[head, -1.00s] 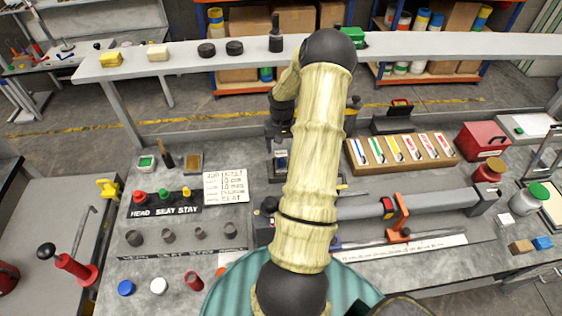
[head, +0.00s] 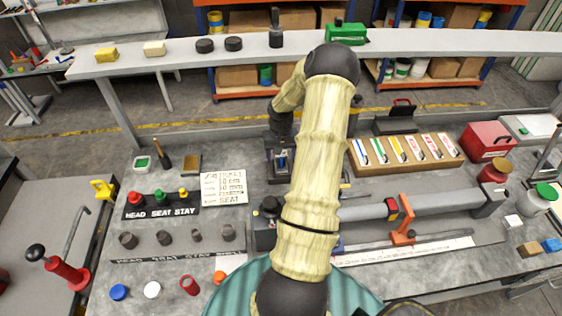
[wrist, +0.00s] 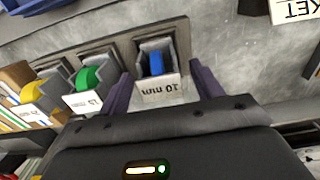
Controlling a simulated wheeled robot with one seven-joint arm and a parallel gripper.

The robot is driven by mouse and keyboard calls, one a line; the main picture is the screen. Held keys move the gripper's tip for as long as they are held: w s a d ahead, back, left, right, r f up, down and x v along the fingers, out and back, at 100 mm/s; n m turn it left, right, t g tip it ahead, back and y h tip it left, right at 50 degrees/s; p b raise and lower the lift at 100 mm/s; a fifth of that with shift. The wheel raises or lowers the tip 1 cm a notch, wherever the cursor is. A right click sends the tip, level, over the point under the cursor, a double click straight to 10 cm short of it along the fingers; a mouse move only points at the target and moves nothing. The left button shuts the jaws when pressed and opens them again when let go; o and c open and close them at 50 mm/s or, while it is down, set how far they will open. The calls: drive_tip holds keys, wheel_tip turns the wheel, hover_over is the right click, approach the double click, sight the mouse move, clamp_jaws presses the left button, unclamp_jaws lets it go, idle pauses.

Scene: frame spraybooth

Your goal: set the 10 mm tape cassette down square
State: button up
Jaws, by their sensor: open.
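The 10 mm tape cassette (wrist: 159,88) is a small grey open-topped box with a blue tape roll and a white front label, which reads upside down in the wrist view. It sits at a dark square frame (wrist: 133,52); I cannot tell if it is fully seated or square. My gripper (wrist: 160,88) is open, with one dark purple finger on each side of the cassette and small gaps visible. In the head view my gripper (head: 281,160) is low over the bench, partly hidden by my arm. Cassettes with green (wrist: 88,78) and yellow (wrist: 33,92) tape stand to the left.
In the head view a wooden rack (head: 364,166) of colour-striped cards stands right of my arm. A long grey rail (head: 440,201) with an orange clamp lies in front of it. A written card (head: 224,188) lies to the left. A raised shelf (head: 180,64) runs behind.

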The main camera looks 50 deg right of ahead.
drive_tip(key=c, duration=1.1)
drive_tip(key=shift+r, duration=0.1)
wheel_tip(320, 180, up, 10)
drive_tip(key=shift+b, duration=1.25)
